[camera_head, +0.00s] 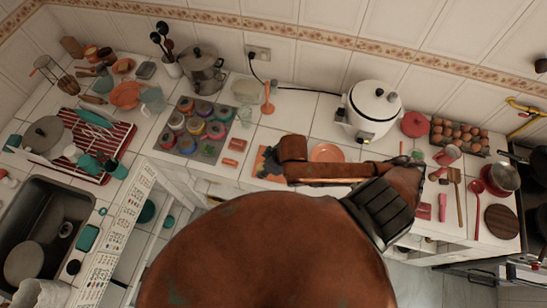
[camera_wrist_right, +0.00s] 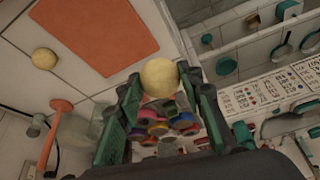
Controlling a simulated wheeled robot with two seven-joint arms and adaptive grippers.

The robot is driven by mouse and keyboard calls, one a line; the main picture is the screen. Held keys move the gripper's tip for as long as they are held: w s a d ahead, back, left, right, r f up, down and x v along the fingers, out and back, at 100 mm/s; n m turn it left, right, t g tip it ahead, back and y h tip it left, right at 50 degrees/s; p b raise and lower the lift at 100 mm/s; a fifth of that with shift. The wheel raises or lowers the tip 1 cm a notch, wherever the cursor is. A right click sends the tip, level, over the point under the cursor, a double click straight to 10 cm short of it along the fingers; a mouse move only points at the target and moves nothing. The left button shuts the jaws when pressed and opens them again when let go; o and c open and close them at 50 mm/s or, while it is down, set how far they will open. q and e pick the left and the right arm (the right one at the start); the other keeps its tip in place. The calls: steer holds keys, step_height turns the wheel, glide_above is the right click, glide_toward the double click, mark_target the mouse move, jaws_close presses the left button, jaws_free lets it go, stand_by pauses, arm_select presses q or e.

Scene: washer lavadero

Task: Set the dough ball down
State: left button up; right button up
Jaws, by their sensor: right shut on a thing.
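The pale yellow dough ball (camera_wrist_right: 160,77) is between the fingertips of my right gripper (camera_wrist_right: 160,82), which is shut on it in the right wrist view. A flat orange board (camera_wrist_right: 82,32) lies on the white tiled counter, up and left of the held ball; there is a gap between them in the picture. A second pale ball (camera_wrist_right: 44,58) rests on the counter left of the board. In the head view my right arm covers much of the middle; part of the orange board (camera_head: 266,166) shows beside it, but the held ball is hidden. My left gripper is not in view.
In the head view, a rack of several jars (camera_head: 197,129) stands left of the board. An orange utensil (camera_wrist_right: 57,122) is near the second ball in the wrist view.

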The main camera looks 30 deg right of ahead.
steer(key=w+d+f, duration=0.2)
steer(key=w, duration=0.1)
steer(key=w+d+f+p, duration=0.1)
steer(key=w+d+f, duration=0.1)
steer(key=w+f, duration=0.1)
steer(key=w+d+f+p, duration=0.1)
steer(key=w+d+f, duration=0.2)
steer(key=shift+w+d+f, duration=0.1)
steer(key=shift+w+f, duration=0.15)
steer(key=shift+w, duration=0.05)
steer(key=shift+w+d+f, duration=0.1)
steer(key=shift+d+f, duration=0.05)
steer(key=shift+f, duration=0.1)
step_height(320, 180, down, 3)
steer(key=shift+w+d+f+p, duration=0.1)
steer(key=shift+d+p, duration=0.05)
steer(key=shift+p, duration=0.2)
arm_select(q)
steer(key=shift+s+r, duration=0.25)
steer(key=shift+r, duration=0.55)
arm_select(e)
steer(key=shift+f, duration=0.15)
steer(key=shift+f, duration=0.1)
steer(key=o, duration=1.2)
steer(key=shift+c, duration=0.2)
